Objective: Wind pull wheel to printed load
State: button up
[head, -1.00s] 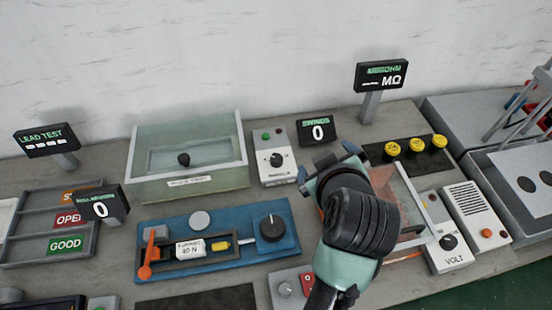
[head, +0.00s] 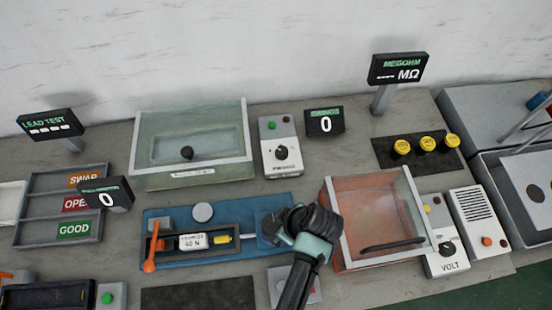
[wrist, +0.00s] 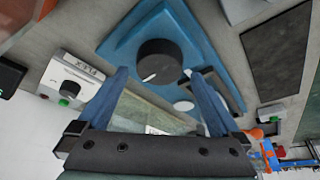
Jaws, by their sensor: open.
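The blue pull fixture (head: 185,260) lies at the front centre in the head view. Its white printed label (head: 193,241) appears to read 40 N, beside a yellow piece (head: 222,239). An orange lever (head: 150,255) is at its left end. In the wrist view, the round black wheel (wrist: 160,62) with a white pointer mark stands ahead, between the directions of my gripper's two blue fingers (wrist: 156,73). The fingers are open, spread apart and empty; contact with the wheel cannot be told.
A small display (head: 103,197) left of the fixture reads 0; another (head: 325,124) also reads 0. A clear tank (head: 190,178) stands behind the fixture, a reddish clear-walled box (head: 345,240) to the right. A knobbed box (head: 281,150) stands behind.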

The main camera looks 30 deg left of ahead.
aim_at(274, 226)
jog(key=shift+x, duration=1.1)
jog(key=shift+w, duration=0.1)
jog(key=c, duration=1.2)
jog(key=shift+m, duration=0.4)
